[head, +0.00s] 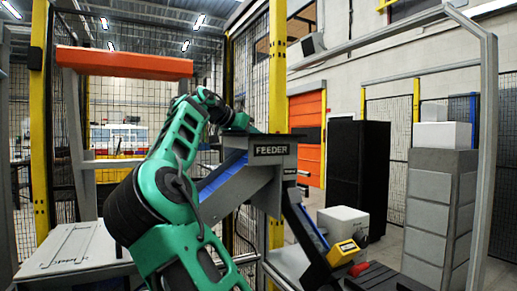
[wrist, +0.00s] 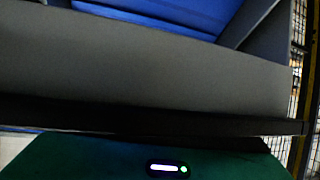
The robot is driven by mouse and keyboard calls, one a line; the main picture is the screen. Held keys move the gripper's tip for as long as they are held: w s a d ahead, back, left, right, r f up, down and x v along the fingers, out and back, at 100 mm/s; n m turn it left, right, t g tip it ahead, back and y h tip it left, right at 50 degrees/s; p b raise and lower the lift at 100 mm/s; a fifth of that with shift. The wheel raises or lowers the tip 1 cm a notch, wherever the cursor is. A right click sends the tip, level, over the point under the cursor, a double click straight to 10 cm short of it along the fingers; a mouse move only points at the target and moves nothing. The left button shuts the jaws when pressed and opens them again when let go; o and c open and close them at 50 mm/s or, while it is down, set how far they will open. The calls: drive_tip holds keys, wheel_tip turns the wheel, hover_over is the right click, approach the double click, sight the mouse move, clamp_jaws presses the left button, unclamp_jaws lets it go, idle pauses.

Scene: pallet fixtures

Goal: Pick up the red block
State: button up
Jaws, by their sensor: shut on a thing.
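A small red piece (head: 358,268), perhaps the red block, sits low at the right, beside a yellow box (head: 343,252) at the foot of the feeder's chute. My green arm reaches up to the grey feeder (head: 274,161). My gripper (head: 243,124) is at the feeder's top edge, far above and left of the red piece. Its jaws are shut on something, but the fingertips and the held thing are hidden. In the wrist view, my green gripper housing (wrist: 90,160) lies along the bottom, close to a grey panel (wrist: 150,70).
A blue surface (wrist: 160,15) lies beyond the panel. A white box (head: 343,222) stands behind the chute. A black cabinet (head: 357,175) and grey stacked crates (head: 436,210) stand at the right. A pale table (head: 75,250) is at the left. Yellow-posted mesh fencing surrounds the cell.

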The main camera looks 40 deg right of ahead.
drive_tip(key=shift+w+a+r, duration=0.1)
drive_tip(key=shift+w, duration=0.05)
drive_tip(key=shift+a+r, duration=0.15)
drive_tip(key=shift+r, duration=0.4)
clamp_jaws()
drive_tip(key=shift+r, duration=2.8)
drive_tip(key=w+a, duration=0.2)
drive_tip(key=a, duration=0.7)
drive_tip(key=w+a, duration=0.3)
drive_tip(key=a, duration=0.7)
drive_tip(key=shift+r, duration=0.2)
drive_tip(key=shift+w, duration=0.1)
drive_tip(key=shift+w, duration=0.1)
drive_tip(key=shift+n, duration=0.3)
